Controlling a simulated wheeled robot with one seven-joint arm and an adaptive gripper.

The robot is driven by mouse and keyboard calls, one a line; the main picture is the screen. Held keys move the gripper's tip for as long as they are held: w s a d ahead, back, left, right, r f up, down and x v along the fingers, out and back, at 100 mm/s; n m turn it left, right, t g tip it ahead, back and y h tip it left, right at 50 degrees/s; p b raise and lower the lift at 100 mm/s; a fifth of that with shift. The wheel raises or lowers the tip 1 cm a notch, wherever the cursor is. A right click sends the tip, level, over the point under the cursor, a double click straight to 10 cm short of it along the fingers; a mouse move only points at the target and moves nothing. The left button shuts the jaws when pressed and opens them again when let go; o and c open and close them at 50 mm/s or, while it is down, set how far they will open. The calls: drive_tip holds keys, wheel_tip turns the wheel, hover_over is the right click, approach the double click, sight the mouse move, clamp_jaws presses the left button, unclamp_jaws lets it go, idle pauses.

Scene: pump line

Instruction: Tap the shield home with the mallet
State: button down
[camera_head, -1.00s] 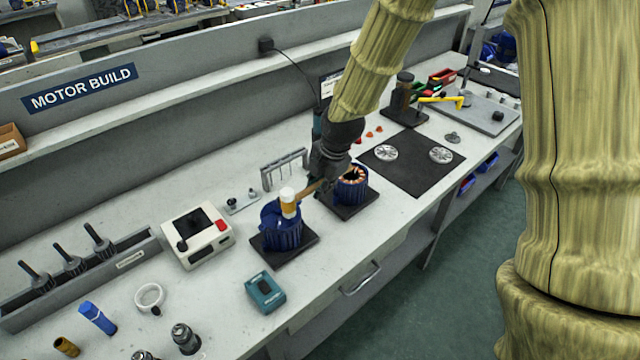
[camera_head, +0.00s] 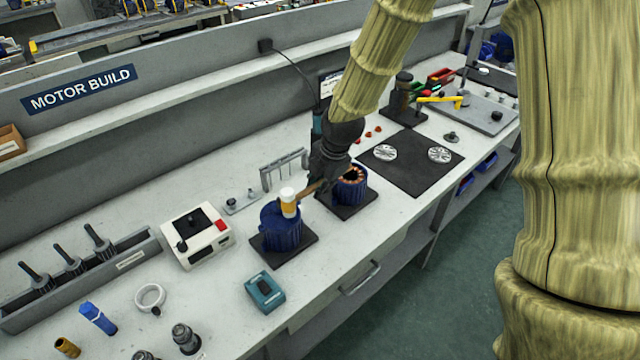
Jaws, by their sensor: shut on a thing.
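My gripper (camera_head: 326,178) is shut on the mallet's wooden handle (camera_head: 307,191). The mallet head (camera_head: 288,202), tan with a white top face, stands upright over the left blue motor body (camera_head: 283,228). It appears at or very near the motor's top; I cannot tell whether it touches. The motor sits on a dark square plate (camera_head: 270,256). The shield is not clearly distinguishable there; the mallet head covers part of the motor's top. A second blue motor body (camera_head: 350,190) with copper windings showing stands just right of my gripper, on its own dark plate.
A white box with a red button (camera_head: 197,236) stands left of the motor. A teal device (camera_head: 265,292) lies in front. A grey rack (camera_head: 284,170) stands behind. Two silver discs (camera_head: 385,153) lie on a black mat (camera_head: 412,178) to the right. The bench front edge is clear.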

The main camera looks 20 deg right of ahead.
wheel_tip(320, 180, down, 3)
drive_tip(key=shift+w+b, duration=0.1)
drive_tip(key=shift+b, duration=0.45)
drive_tip(key=shift+r, duration=0.1)
wheel_tip(320, 180, up, 6)
drive_tip(key=p, duration=0.5)
